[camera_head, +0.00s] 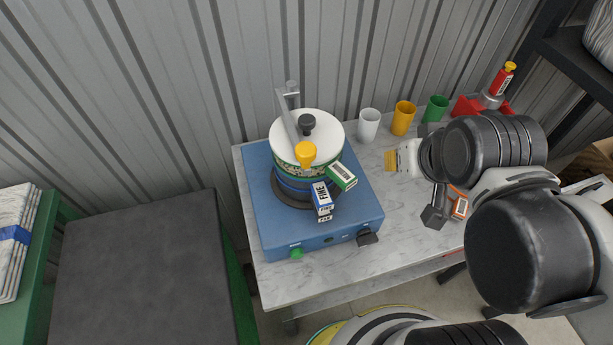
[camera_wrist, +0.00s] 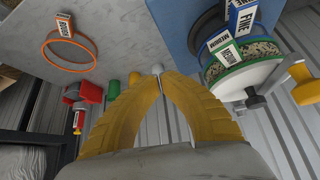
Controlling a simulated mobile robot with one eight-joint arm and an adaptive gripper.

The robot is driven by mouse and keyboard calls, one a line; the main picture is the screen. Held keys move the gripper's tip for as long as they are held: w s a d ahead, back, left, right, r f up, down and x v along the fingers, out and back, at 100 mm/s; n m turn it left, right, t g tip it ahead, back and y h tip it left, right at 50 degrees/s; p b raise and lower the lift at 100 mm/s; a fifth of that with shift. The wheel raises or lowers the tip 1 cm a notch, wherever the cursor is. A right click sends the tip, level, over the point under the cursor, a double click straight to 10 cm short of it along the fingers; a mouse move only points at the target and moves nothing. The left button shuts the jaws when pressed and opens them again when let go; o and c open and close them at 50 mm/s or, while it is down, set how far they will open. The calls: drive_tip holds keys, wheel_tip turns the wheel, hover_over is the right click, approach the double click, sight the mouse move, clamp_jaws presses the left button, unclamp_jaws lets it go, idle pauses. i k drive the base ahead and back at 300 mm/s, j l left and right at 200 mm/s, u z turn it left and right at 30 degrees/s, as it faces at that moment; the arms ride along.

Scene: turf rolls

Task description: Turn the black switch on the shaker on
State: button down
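The blue shaker (camera_head: 280,235) stands on a marble-topped table, with a stack of sieves under a white lid (camera_head: 322,126) on it. A black switch (camera_head: 368,238) sticks out at the right of its front face, and a green knob (camera_head: 296,253) is at the left. My gripper (camera_head: 388,161) is right of the shaker, above the table and apart from the switch. In the wrist view its yellow fingers (camera_wrist: 158,76) come together at the tips with nothing seen between them. The shaker's blue base (camera_wrist: 190,18) shows there at upper right; the black switch is not visible in it.
White (camera_head: 369,124), yellow (camera_head: 403,118) and green (camera_head: 436,108) cups stand along the back of the table. A red tray (camera_head: 466,106) is at the back right. An orange-ringed sieve (camera_wrist: 70,68) lies right of the shaker. A dark-topped bench (camera_head: 140,270) is at the left.

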sight(365, 236)
drive_tip(key=k+l, duration=0.2)
drive_tip(key=k, duration=0.2)
drive_tip(key=k+l, duration=0.2)
drive_tip(key=k, duration=0.15)
drive_tip(key=k+l+z, duration=0.1)
drive_tip(key=k, duration=0.3)
drive_tip(key=l, duration=0.1)
